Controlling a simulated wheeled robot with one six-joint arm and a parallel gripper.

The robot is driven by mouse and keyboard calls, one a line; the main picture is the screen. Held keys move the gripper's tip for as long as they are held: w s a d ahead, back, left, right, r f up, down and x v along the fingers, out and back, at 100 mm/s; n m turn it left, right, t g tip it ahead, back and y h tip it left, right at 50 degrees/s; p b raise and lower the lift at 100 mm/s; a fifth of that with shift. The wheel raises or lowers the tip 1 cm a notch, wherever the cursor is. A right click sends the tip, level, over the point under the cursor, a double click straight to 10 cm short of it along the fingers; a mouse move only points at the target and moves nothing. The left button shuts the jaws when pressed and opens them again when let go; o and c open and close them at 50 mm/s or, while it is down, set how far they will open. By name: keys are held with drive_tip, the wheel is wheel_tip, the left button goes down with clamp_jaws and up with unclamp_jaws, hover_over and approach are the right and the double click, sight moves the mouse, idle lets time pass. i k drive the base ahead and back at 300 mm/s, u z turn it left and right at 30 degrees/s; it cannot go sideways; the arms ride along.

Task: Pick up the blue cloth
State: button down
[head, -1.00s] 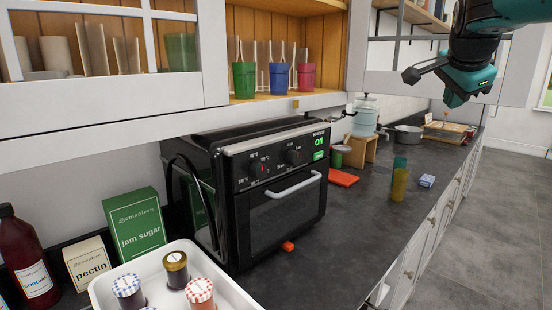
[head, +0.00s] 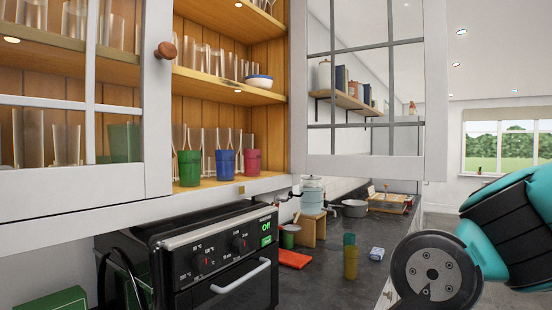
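A small pale blue and white block-shaped item (head: 376,254) lies on the dark counter, right of the yellow and green tumblers. It is too small to tell whether it is a folded cloth. No other blue cloth is clearly seen. My gripper is out of the picture; only teal and dark links of my arm show at the lower right, in front of the counter's right side.
The wall cabinet doors stand open, the right glazed door (head: 364,85) jutting out above the counter. Green, blue and red tumblers (head: 225,161) stand on its bottom shelf.

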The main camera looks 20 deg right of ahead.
sight(377, 254)
drive_tip(key=z, duration=1.8)
drive_tip(key=i, duration=4.4)
drive_tip(key=u, duration=3.9)
